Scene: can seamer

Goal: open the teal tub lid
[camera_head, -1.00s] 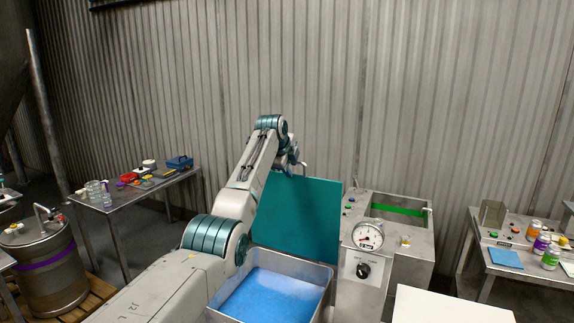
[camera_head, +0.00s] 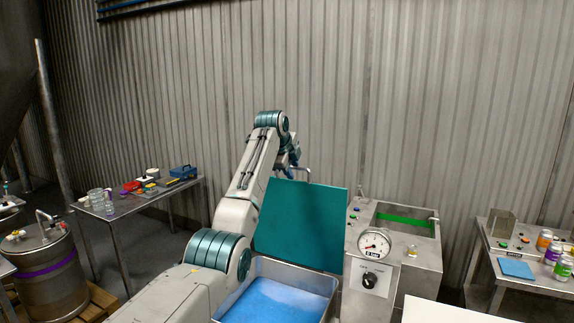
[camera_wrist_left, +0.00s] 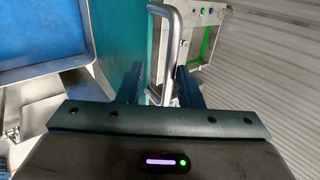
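The teal lid (camera_head: 300,225) stands raised and nearly upright at the back of the tub (camera_head: 328,296), which is open and shows blue contents. A metal bar handle (camera_head: 306,170) sits at the lid's top edge. My left gripper (camera_head: 295,168) is at that edge, partly hidden behind my own arm. In the left wrist view, the fingers (camera_wrist_left: 159,68) are spread apart. The handle (camera_wrist_left: 171,50) passes between them, with the lid (camera_wrist_left: 124,35) beside it. I cannot tell if a finger touches the handle. My right gripper is out of view.
A metal machine with a dial gauge (camera_head: 375,243) and a black knob (camera_head: 370,280) stands right of the tub. A side table (camera_head: 140,205) with jars is at the left, beside a steel drum (camera_head: 45,262). Another table (camera_head: 515,265) with bottles is at the right.

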